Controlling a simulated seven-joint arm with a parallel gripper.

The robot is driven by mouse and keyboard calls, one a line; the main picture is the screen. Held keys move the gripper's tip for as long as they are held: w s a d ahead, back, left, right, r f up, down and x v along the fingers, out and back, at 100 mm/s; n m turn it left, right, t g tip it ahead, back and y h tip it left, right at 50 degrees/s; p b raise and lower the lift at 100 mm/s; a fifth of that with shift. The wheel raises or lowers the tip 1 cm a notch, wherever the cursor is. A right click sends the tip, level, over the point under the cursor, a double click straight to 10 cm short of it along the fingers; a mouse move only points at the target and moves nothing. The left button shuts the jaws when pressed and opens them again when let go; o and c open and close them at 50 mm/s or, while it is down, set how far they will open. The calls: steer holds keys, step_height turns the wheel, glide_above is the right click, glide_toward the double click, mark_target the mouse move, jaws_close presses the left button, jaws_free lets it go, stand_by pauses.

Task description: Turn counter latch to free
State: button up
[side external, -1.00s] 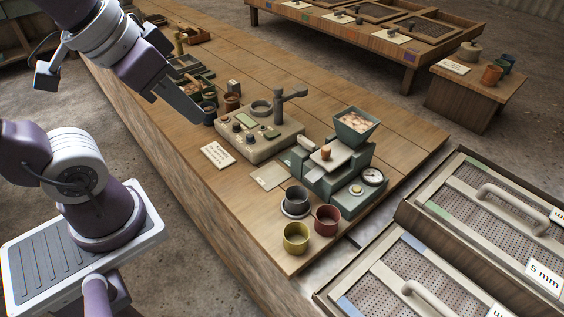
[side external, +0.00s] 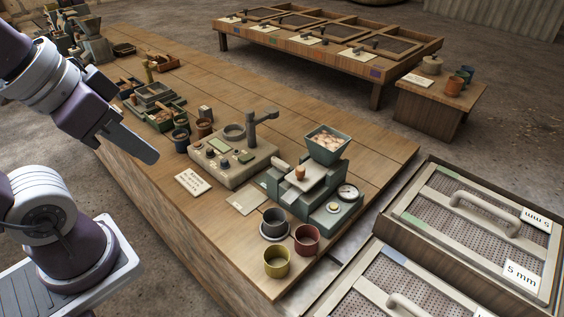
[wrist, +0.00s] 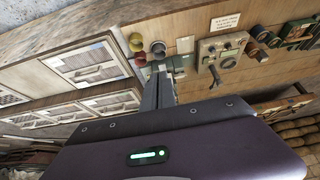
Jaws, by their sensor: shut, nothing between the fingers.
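My gripper (side external: 148,158) is shut and empty, held in the air to the left of the counter, apart from everything on it. Its closed fingers also show in the wrist view (wrist: 160,88). The beige control box (side external: 232,160) stands on the wooden counter (side external: 215,215). It carries dark knobs, green panels and a dark upright post with a side arm (side external: 262,122). In the wrist view the box (wrist: 222,54) lies right of my fingers. No part is clearly readable as the counter latch, and its setting cannot be told.
A green hopper machine (side external: 326,143) with a dial stands right of the box. Grey, red and yellow cups (side external: 277,262) stand near the counter's front end. A written card (side external: 190,183) lies before the box.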

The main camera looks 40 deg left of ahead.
steer(key=o, duration=0.7)
steer(key=w+n, duration=0.1)
steer(key=w+r, duration=0.1)
steer(key=w, duration=0.1)
steer(key=shift+w+r+n+g, duration=0.2)
steer(key=shift+w+n+g, duration=0.1)
steer(key=shift+n, duration=0.1)
steer(key=n+g, duration=0.5)
steer(key=n, duration=1)
glide_above(280, 162)
step_height(280, 162, down, 19)
steer(key=shift+n, duration=0.6)
step_height(280, 162, down, 9)
steer(key=shift+w, duration=0.1)
steer(key=shift+c, duration=0.4)
jaws_close()
